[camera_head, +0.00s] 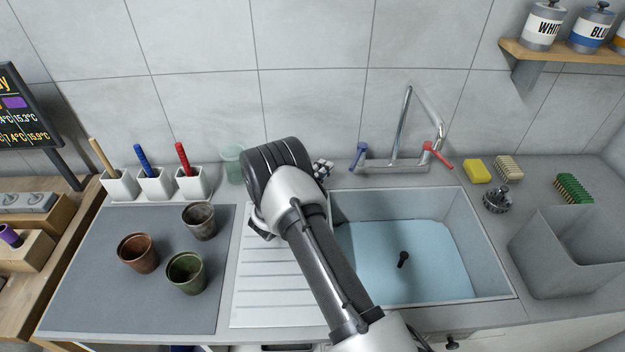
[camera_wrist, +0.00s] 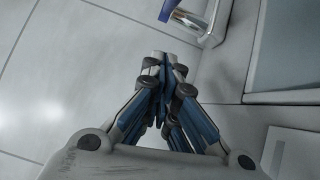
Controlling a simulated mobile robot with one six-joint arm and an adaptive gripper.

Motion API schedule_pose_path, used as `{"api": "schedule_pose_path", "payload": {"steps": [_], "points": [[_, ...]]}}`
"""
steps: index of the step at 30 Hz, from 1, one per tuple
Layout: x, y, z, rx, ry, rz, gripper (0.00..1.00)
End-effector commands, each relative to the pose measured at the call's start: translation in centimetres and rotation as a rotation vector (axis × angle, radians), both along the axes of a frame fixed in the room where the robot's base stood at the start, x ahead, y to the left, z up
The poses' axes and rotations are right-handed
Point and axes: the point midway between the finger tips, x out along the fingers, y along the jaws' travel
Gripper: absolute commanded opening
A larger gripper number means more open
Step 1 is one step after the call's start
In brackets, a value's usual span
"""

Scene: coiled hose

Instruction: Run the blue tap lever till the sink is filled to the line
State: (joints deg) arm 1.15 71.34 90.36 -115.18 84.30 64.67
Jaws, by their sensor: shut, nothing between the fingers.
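The blue tap lever (camera_head: 357,156) sits at the left end of the chrome tap (camera_head: 404,130) behind the sink. It also shows at the top of the wrist view (camera_wrist: 169,10), just beyond my fingertips, with a gap that I cannot judge well. A red lever (camera_head: 437,154) is at the tap's right end. I cannot make out a fill line. My gripper (camera_head: 323,169) is shut and empty, left of the blue lever; it fills the middle of the wrist view (camera_wrist: 165,62).
My arm crosses the ribbed drainboard (camera_head: 265,290) and hides the sink's left part. Three pots (camera_head: 138,253) stand on a grey mat at left. White holders (camera_head: 156,184) and a green cup (camera_head: 232,164) line the wall. A yellow sponge (camera_head: 477,171), brushes and a grey bin (camera_head: 560,255) are at right.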

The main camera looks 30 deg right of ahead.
Motion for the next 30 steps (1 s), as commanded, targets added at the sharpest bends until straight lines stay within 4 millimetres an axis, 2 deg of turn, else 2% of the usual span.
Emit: {"api": "schedule_pose_path", "payload": {"steps": [3,9,25,30], "points": [[1.0,-2.3,0.0,0.000,-0.003,-0.003,0.00],[-1.5,-3.8,0.6,-0.001,0.002,-0.001,0.00],[-2.4,-4.4,0.7,-0.001,0.002,0.001,0.00],[-3.9,-5.3,0.8,-0.001,0.003,-0.001,0.00]]}}
